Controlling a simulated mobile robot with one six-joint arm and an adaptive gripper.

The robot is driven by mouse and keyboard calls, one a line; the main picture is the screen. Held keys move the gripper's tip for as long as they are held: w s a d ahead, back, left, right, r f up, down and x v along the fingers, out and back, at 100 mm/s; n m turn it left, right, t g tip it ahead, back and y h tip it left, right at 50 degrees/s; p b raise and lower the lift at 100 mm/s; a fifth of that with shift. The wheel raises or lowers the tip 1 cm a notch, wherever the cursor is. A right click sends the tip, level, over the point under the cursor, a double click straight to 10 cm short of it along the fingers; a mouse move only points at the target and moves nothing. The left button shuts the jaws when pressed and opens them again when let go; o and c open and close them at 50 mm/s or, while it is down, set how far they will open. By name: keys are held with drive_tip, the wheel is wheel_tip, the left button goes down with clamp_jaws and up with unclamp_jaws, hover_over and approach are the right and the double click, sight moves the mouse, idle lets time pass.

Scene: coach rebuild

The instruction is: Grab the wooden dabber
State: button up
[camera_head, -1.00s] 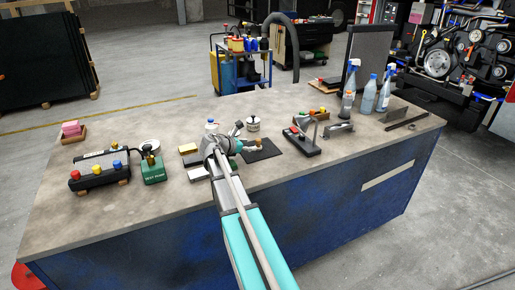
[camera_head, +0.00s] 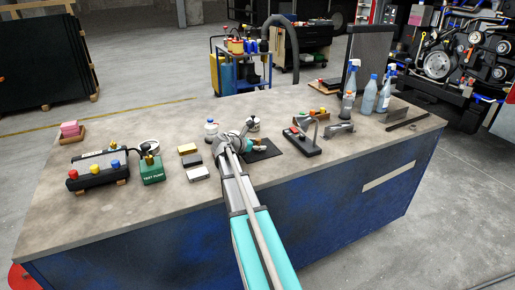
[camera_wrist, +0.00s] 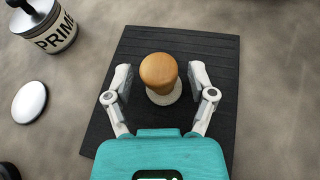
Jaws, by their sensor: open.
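The wooden dabber (camera_wrist: 159,72) stands upright on a black mat (camera_wrist: 197,43) in the wrist view. It has a rounded orange-brown wooden top and a pale round base. My gripper (camera_wrist: 160,82) is open, with one finger on each side of the dabber and a gap showing at both sides. In the head view my gripper (camera_head: 246,144) is over the mat (camera_head: 266,152) on the workbench, and my own arm hides the dabber there.
A tin marked PRIME (camera_wrist: 50,28) and a pale disc (camera_wrist: 30,102) lie left of the mat. On the bench (camera_head: 110,215) stand a green test pump (camera_head: 152,171), several small blocks (camera_head: 192,161), a black stand (camera_head: 302,143) and spray bottles (camera_head: 349,95). The bench's front strip is clear.

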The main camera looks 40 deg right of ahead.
drive_tip(key=shift+c, duration=0.2)
clamp_jaws()
idle(0.3)
drive_tip(key=shift+r, duration=0.15)
wheel_tip(320, 180, up, 2)
drive_tip(key=shift+r+p, duration=0.1)
drive_tip(key=shift+p, duration=1.15)
drive_tip(key=s+a+r+p, duration=0.6)
drive_tip(key=s+r+p, duration=0.4)
drive_tip(key=s, duration=0.2)
drive_tip(key=shift+s+a+r, duration=0.2)
drive_tip(key=shift+a+r, duration=0.05)
drive_tip(key=shift+a, duration=0.05)
